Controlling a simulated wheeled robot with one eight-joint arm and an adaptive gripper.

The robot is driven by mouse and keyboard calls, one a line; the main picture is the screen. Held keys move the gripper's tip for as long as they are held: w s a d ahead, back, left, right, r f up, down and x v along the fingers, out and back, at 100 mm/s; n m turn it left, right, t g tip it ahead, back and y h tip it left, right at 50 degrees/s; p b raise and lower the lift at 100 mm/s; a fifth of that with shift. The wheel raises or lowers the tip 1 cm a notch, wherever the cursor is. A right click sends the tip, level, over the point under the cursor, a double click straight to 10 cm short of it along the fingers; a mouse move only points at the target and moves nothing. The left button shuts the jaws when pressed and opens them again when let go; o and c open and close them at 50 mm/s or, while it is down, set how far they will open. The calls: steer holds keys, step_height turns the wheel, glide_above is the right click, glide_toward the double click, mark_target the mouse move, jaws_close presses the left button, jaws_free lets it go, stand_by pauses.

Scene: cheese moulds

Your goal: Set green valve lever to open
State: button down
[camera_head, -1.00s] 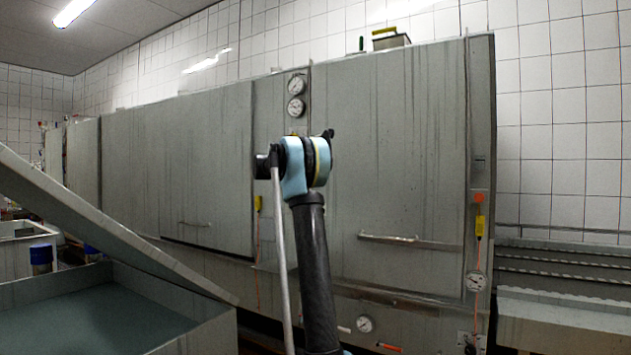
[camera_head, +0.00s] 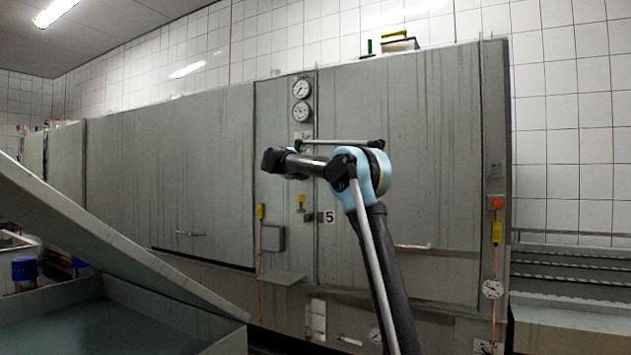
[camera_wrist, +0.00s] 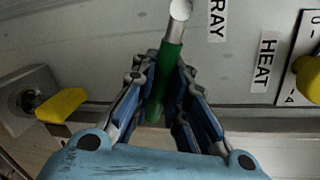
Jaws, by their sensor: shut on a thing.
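In the wrist view a green valve lever (camera_wrist: 171,56) runs up from between my fingers to a pale metal shaft with a round end, by the label reading "RAY". My gripper (camera_wrist: 164,80) is shut on the green lever, with a blue-grey finger on each side of it. The lever's lower end lies deep between the fingers, close to the palm. In the head view my arm reaches toward the machine front, and neither the gripper nor the green lever can be made out there.
In the wrist view a yellow lever (camera_wrist: 62,105) is at left and a yellow knob (camera_wrist: 308,78) at right, beyond the HEAT label (camera_wrist: 265,62). In the head view an open tank lid (camera_head: 100,240) slants up at left. The grey machine (camera_head: 420,130) fills the middle.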

steer(key=shift+a+r+n, duration=0.15)
steer(key=shift+a+n, duration=0.15)
steer(key=c, duration=1.6)
jaws_free()
steer(key=shift+a, duration=0.1)
steer(key=shift+o, duration=0.2)
steer(key=shift+w+d, duration=0.1)
steer(key=shift+d, duration=0.1)
steer(key=v, duration=1.2)
